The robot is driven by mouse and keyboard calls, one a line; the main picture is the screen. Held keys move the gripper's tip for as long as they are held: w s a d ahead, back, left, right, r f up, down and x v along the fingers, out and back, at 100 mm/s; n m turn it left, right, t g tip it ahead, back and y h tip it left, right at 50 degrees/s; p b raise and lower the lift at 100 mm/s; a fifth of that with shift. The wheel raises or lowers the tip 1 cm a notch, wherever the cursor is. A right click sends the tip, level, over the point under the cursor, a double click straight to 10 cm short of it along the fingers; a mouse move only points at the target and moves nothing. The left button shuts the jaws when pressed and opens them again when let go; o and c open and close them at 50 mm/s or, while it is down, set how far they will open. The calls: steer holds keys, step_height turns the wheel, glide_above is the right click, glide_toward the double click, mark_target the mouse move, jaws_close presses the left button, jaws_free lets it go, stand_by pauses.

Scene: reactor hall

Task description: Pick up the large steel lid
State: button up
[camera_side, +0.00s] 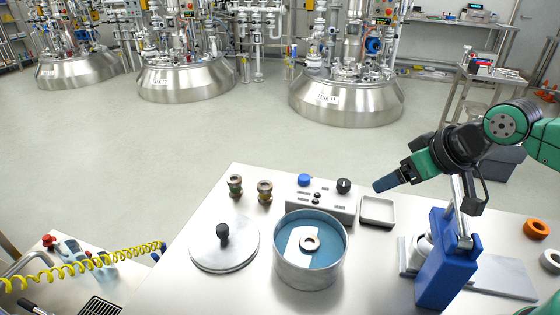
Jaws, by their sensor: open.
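The large steel lid (212,252) is a flat round disc with a black knob (223,231). It lies flat on the steel table, left of a round steel pot (309,275). The pot is uncovered and shows a blue inside with a white piece and a small ring in it. My gripper (384,185) is in the air over the right part of the table, up and to the right of the pot and well apart from the lid. It is open, and I see nothing held in it. Its fingers are small and hard to make out from this side.
A grey control box (321,202) with a blue knob and a black knob stands behind the pot. Two brass fittings (265,191) stand behind the lid. A small tray (378,211) and a blue upright device (444,262) are to the right. The table's left front is clear.

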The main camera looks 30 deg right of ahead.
steer(key=shift+c, duration=0.5)
steer(key=n+g+y, duration=0.3)
steer(key=n+g, duration=0.1)
steer(key=n, duration=0.5)
glide_above(222, 227)
steer(key=s+d, duration=0.2)
step_height(222, 227, down, 6)
steer(key=shift+w+f, duration=0.1)
steer(key=shift+a+f, duration=0.2)
steer(key=shift+x, duration=2.65)
steer(key=shift+w, duration=0.1)
